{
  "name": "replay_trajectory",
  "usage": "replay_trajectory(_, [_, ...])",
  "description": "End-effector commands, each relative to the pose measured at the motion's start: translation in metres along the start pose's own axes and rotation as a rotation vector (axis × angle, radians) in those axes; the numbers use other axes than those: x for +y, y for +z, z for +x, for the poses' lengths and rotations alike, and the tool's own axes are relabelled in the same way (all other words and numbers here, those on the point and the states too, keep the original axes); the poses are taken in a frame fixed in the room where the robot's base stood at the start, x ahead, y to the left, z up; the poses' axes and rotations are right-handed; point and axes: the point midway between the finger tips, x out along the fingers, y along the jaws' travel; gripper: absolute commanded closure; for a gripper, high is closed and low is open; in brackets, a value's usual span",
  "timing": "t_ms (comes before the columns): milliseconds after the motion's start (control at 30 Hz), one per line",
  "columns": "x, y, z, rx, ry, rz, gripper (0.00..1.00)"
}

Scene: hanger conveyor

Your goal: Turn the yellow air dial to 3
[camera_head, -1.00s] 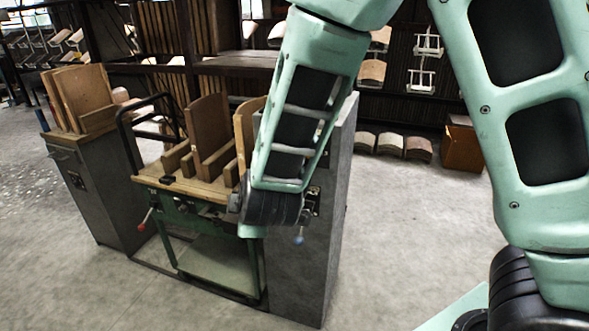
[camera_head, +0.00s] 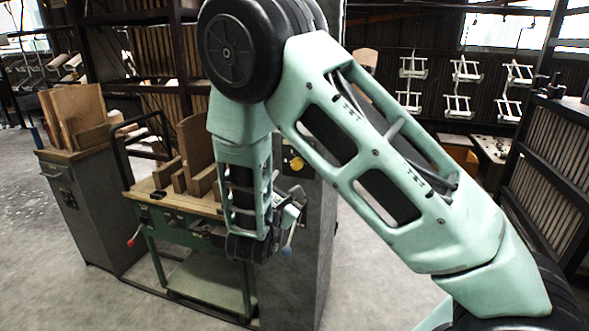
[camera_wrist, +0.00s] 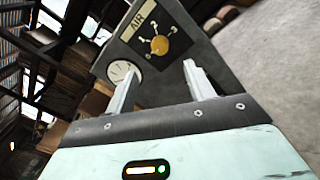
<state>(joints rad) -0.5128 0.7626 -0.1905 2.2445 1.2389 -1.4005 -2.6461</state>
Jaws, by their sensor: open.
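The yellow air dial (camera_wrist: 159,46) is on a dark square plate with white marks, under a label reading AIR (camera_wrist: 139,25). It looks tilted in the wrist view, and I cannot tell which number it points to. In the head view the yellow dial (camera_head: 296,163) shows on the grey cabinet, just right of my forearm. My gripper (camera_wrist: 162,68) is open and empty. Its two fingers reach toward the panel, apart from the dial, with the dial showing above the gap between them. In the head view my gripper (camera_head: 292,212) is partly hidden by my wrist.
A white round gauge (camera_wrist: 124,72) is beside the dial, close to the left finger in view. A green workbench (camera_head: 180,203) with upright wooden boards stands left of the grey cabinet (camera_head: 308,260). The floor at right of the cabinet is clear.

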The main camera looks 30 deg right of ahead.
Motion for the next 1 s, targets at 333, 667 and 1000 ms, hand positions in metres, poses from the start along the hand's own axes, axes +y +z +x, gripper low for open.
replay_trajectory(333, [0.0,0.0,0.072,-0.001,-0.001,0.003,0.47])
replay_trajectory(667, [0.001,0.0,0.107,0.001,0.001,0.002,0.47])
replay_trajectory(1000, [0.001,-0.001,0.109,0.002,0.002,0.002,0.55])
